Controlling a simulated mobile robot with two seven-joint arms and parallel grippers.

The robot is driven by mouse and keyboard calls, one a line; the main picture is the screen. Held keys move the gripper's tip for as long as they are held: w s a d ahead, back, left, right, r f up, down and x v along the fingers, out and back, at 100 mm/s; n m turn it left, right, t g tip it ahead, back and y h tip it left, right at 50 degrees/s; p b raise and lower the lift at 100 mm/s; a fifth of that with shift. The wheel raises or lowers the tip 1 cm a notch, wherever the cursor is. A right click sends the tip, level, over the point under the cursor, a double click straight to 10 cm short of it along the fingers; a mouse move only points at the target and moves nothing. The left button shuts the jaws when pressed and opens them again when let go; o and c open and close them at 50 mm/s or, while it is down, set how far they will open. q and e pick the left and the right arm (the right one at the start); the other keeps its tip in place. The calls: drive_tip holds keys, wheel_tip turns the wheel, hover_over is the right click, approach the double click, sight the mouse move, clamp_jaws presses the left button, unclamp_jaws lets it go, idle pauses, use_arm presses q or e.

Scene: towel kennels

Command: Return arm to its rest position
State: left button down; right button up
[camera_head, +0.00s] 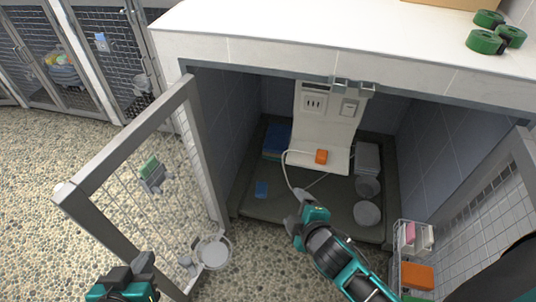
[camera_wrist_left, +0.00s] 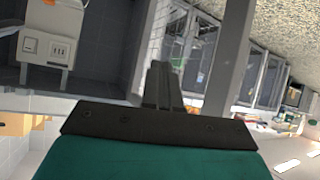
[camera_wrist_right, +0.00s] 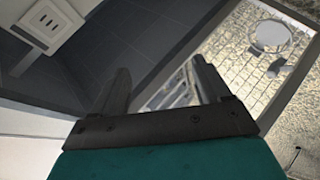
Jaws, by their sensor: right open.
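My left gripper (camera_head: 132,272) is low at the left of the head view, in front of the swung-open mesh door (camera_head: 85,182). In the left wrist view its fingers (camera_wrist_left: 162,88) are together with nothing seen between them. My right gripper (camera_head: 302,198) is in front of the open kennel, above the front of its dark floor (camera_head: 285,208). In the right wrist view its fingers (camera_wrist_right: 160,90) are spread apart with nothing between them. Both arms reach in from the bottom of the head view.
Inside the kennel are a white socket panel (camera_head: 327,115), an orange block (camera_head: 321,156), a cable, blue items and grey bowls (camera_head: 367,213). A wire rack (camera_head: 398,262) stands at right. Green rolls (camera_head: 488,42) lie on the white top (camera_head: 300,28). A round white dish (camera_head: 214,252) is by the door.

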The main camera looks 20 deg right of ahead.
use_arm(q)
drive_tip(key=s+a+f+y+p, duration=0.1)
drive_tip(key=s+a+f+p, duration=0.1)
drive_tip(key=a+f+p, duration=0.1)
drive_tip(key=shift+a+f+y, duration=0.4)
drive_tip(key=shift+a+f, duration=0.3)
drive_tip(key=shift+a, duration=0.1)
use_arm(e)
drive_tip(key=s+a+r+m+y, duration=0.2)
drive_tip(key=s+m, duration=0.4)
drive_tip(key=m, duration=0.3)
drive_tip(key=shift+a+r+m+g+y, duration=0.3)
drive_tip(key=shift+a+r, duration=0.1)
drive_tip(key=shift+r, duration=0.35)
